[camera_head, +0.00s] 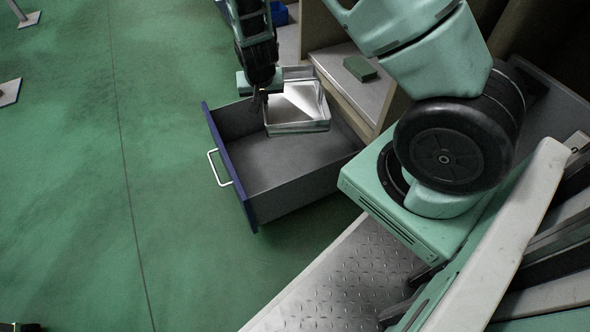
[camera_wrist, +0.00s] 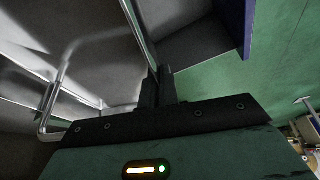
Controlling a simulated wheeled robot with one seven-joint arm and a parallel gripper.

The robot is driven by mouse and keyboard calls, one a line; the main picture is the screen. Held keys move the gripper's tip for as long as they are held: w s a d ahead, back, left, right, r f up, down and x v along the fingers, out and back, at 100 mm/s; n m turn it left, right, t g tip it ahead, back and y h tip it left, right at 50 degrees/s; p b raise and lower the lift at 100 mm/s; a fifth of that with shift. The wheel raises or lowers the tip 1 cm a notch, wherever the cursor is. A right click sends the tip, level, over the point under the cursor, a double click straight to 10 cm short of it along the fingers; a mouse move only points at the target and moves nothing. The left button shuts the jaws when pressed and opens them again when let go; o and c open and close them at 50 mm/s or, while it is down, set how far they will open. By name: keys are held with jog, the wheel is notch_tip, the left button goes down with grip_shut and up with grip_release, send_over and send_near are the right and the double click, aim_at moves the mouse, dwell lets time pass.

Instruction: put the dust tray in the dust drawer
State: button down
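The dust tray (camera_head: 312,118) is a shiny, shallow metal tray. In the head view it is over the open dust drawer (camera_head: 290,165), toward its far side, and seems held above the drawer floor. My gripper (camera_head: 260,98) is at the tray's left edge. In the wrist view the fingers (camera_wrist: 156,88) are close together on the thin wall of the tray (camera_wrist: 105,40). The drawer is grey inside with a dark blue front (camera_head: 224,160) and a white handle (camera_head: 219,167). Whether the tray's underside touches the drawer is hidden.
A cabinet shelf (camera_head: 350,85) behind the drawer holds a small green block (camera_head: 360,68). A blue bin (camera_head: 279,14) is at the top. The green floor (camera_head: 90,200) left of the drawer is clear. My base is close by at right.

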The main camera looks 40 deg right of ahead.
notch_tip(320, 180, down, 2)
jog(key=b, duration=1.9)
send_near(269, 164)
jog(key=shift+m, duration=0.3)
jog(key=x, duration=0.5)
jog(key=shift+f, duration=0.15)
jog(key=shift+p, duration=0.35)
jog(key=c, duration=1.7)
grip_release()
jog(key=p+v, duration=0.7)
jog(key=v, duration=0.5)
jog(key=shift+a, duration=0.1)
